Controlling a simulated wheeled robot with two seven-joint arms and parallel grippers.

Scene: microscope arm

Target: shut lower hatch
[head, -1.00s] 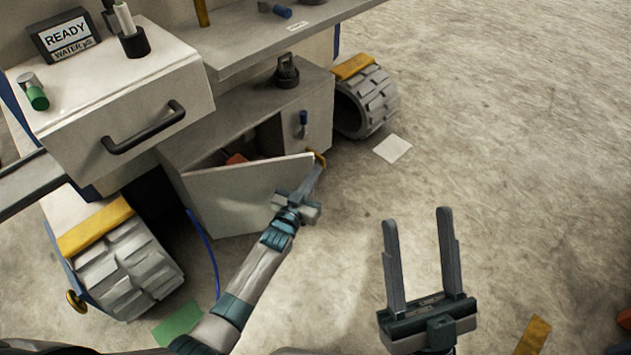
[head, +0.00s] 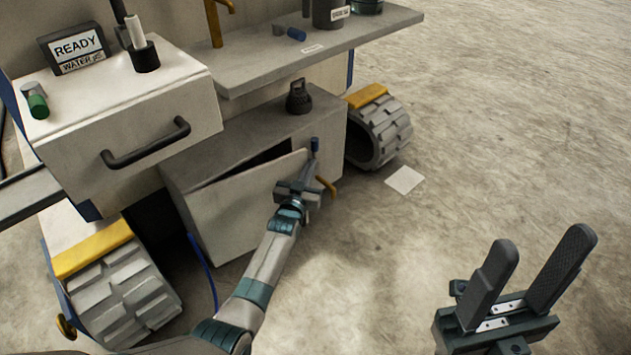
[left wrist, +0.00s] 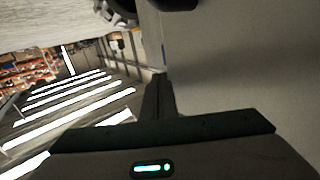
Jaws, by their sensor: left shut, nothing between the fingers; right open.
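The lower hatch (head: 236,215) is a pale panel on the front of the low cabinet in the head view. It stands slightly ajar, with a narrow dark gap along its top edge. My left gripper (head: 309,170) is shut and empty at the hatch's right end, close against its outer face; I cannot tell whether it touches. In the left wrist view the shut fingers (left wrist: 158,92) lie beside a grey surface. My right gripper (head: 530,265) is open and empty above the floor at lower right, away from the hatch.
An upper drawer (head: 70,135) with a dark handle juts out above the hatch at left. A grey shelf (head: 350,40) overhangs the cabinet. Treaded wheels (head: 120,290) stand at both sides. The floor at right is mostly clear.

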